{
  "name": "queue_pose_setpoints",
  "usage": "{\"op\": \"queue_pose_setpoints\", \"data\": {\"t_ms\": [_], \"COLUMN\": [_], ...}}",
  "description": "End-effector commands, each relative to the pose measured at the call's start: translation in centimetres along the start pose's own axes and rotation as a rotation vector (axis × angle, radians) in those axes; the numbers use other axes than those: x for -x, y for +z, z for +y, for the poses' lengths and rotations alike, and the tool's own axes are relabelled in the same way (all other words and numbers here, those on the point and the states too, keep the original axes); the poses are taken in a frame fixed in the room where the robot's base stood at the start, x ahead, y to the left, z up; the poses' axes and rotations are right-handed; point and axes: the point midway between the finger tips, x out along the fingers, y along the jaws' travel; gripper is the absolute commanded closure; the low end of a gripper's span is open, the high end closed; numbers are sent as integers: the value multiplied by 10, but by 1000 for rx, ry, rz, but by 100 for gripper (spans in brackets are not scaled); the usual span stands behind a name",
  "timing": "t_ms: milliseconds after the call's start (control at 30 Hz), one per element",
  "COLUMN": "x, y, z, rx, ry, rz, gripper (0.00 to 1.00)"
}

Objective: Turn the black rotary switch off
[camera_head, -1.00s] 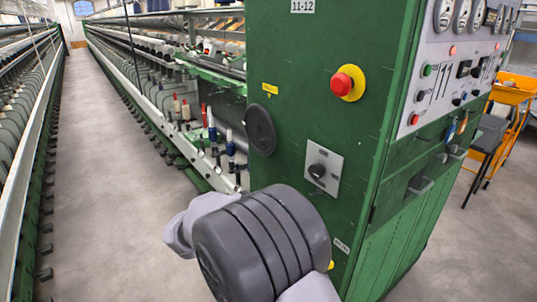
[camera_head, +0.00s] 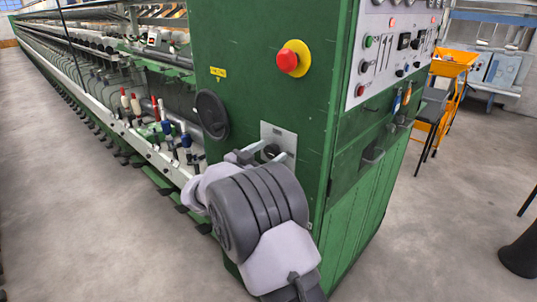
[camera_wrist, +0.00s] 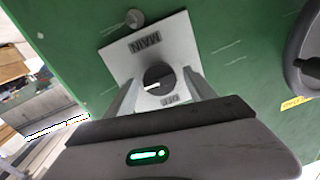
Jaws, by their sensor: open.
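The black rotary switch (camera_head: 270,151) sits on a light grey plate (camera_head: 280,134) on the green end panel of the machine. In the wrist view the switch (camera_wrist: 158,77) is a round black knob with a white mark pointing left. The plate (camera_wrist: 150,30) appears upside down there, with a "MAIN" label and a smaller, hard-to-read label by the knob. My gripper (camera_head: 264,155) is open in front of the plate. In the wrist view its two fingers (camera_wrist: 158,84) lie on either side of the knob. I cannot tell whether they touch it.
A red push button on a yellow disc (camera_head: 291,59) is above the switch. A black round handwheel (camera_head: 212,114) is to its left. A control panel (camera_head: 390,45) with dials and buttons is around the corner. Coloured bobbins (camera_head: 166,130) stand at left. The left floor is clear.

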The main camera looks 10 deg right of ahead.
Motion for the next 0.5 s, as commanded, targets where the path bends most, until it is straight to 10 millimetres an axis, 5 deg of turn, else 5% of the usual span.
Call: {"op": "queue_pose_setpoints", "data": {"t_ms": [233, 500], "x": [-1, -1], "y": [0, 0], "z": [0, 0], "rx": [0, 0], "ry": [0, 1], "rz": [0, 0], "gripper": [36, 87]}}
